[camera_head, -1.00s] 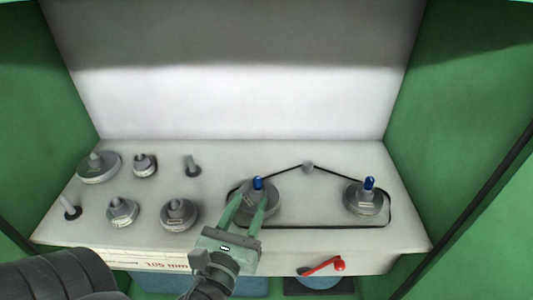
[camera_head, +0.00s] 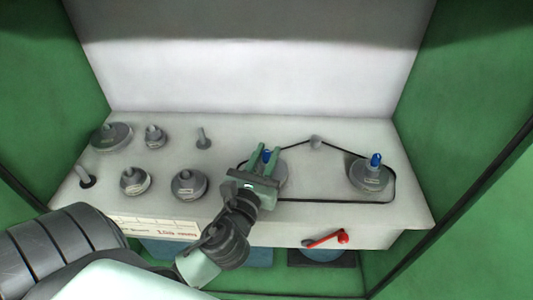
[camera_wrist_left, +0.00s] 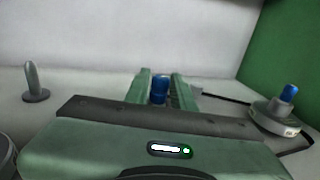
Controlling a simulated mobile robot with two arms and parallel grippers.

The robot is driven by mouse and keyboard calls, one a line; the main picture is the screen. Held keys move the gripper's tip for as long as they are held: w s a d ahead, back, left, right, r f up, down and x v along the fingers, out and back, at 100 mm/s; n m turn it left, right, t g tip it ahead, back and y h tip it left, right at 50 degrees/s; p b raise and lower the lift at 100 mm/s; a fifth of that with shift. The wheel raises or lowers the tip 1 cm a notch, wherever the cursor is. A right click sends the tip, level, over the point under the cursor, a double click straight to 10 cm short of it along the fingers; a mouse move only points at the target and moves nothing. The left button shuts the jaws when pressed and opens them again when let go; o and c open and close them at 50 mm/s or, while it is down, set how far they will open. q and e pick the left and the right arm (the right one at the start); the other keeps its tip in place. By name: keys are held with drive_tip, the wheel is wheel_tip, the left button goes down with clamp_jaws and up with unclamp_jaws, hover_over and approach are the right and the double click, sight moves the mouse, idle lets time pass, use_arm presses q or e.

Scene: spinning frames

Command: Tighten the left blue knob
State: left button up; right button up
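The left blue knob (camera_head: 267,155) tops the left pulley (camera_head: 281,178) of the belt pair. My left gripper (camera_head: 268,147) is over that pulley with its two green fingers apart, one on each side of the knob. In the left wrist view the knob (camera_wrist_left: 159,89) stands between the fingers (camera_wrist_left: 160,78), nearer the left one; I cannot tell whether either finger touches it. The gripper body hides much of the pulley. The right blue knob (camera_head: 376,159) stands on the right pulley (camera_head: 369,177), away from the gripper. My right gripper is not in view.
A black belt (camera_head: 345,151) runs around both pulleys and past a small grey post (camera_head: 315,142). Several grey pulleys and pegs stand on the left of the white bench (camera_head: 225,130). A red lever (camera_head: 343,237) is on the front below. Green walls close both sides.

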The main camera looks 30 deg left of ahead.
use_arm(q)
clamp_jaws()
drive_tip(key=m+h+p, duration=0.1)
drive_tip(key=m+h, duration=0.1)
drive_tip(key=h, duration=0.2)
drive_tip(key=shift+m+t+p, duration=0.3)
drive_tip(key=shift+m+p, duration=0.05)
drive_tip(key=shift+m, duration=0.05)
drive_tip(key=shift+m+h, duration=0.4)
drive_tip(key=shift+h, duration=0.4)
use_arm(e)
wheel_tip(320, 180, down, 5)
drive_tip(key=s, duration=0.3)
use_arm(q)
drive_tip(key=shift+m+h, duration=0.3)
drive_tip(key=shift+h, duration=0.2)
drive_tip(key=m+g+h+b, duration=0.1)
drive_tip(key=m+h+b, duration=0.1)
drive_tip(key=m+h, duration=0.1)
drive_tip(key=shift+f+h, duration=0.1)
drive_tip(key=shift+h, duration=0.8)
drive_tip(key=shift+m+g+h+b, duration=0.3)
drive_tip(key=shift+h+b, duration=0.05)
drive_tip(key=shift+h, duration=0.15)
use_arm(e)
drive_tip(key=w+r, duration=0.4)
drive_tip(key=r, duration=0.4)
